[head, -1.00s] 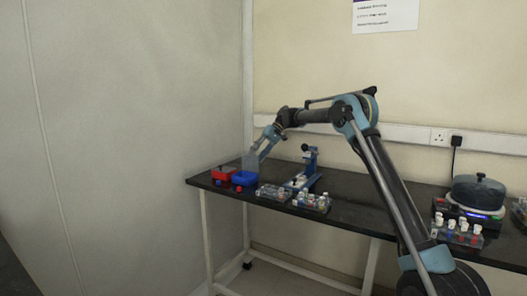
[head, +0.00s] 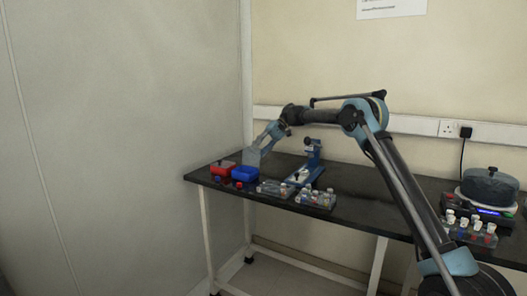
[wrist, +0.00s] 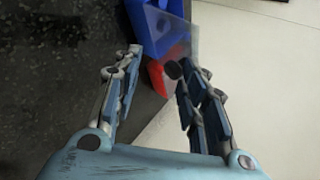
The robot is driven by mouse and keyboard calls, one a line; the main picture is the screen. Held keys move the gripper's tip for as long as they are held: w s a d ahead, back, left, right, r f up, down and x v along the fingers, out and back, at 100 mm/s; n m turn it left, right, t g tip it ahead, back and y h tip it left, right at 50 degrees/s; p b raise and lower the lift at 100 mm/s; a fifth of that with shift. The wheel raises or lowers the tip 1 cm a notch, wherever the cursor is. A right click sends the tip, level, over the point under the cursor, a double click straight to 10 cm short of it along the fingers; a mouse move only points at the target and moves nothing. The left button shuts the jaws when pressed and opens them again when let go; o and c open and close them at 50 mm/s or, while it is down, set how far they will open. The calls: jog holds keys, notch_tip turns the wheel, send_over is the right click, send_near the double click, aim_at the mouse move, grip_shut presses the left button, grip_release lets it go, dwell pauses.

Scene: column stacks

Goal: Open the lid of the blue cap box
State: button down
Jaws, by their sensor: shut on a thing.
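The blue cap box (head: 243,176) stands on the black bench beside a red box; part of it also shows at the top of the wrist view (wrist: 137,14). Its clear, greyish lid (head: 252,157) is raised and tilted steeply at the box's back side, so the open top shows. My gripper (head: 264,148) is at the lid's upper part and is shut on it. In the wrist view the see-through lid (wrist: 186,42) stretches ahead of the fingers, with a dark round knob by the right finger. The exact contact is hard to see.
The red box (head: 222,169) is left of the blue one. Loose caps lie in front of both. Clear racks with tubes (head: 317,199) and a blue-framed device (head: 309,165) stand to the right. The bench's left edge is close by.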

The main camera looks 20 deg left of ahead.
jog(key=c, duration=1.5)
grip_release()
jog(key=shift+s+a+f, duration=0.2)
jog(key=shift+a+f, duration=0.15)
jog(key=shift+f, duration=0.35)
jog(key=shift+o, duration=1.3)
jog(key=shift+a+f, duration=0.1)
jog(key=shift+a, duration=0.05)
jog(key=shift+w+d+r, duration=0.3)
jog(key=shift+w, duration=0.05)
jog(key=shift+c, duration=0.8)
jog(key=v, duration=1.1)
jog(key=shift+r, duration=0.2)
jog(key=shift+c, duration=0.3)
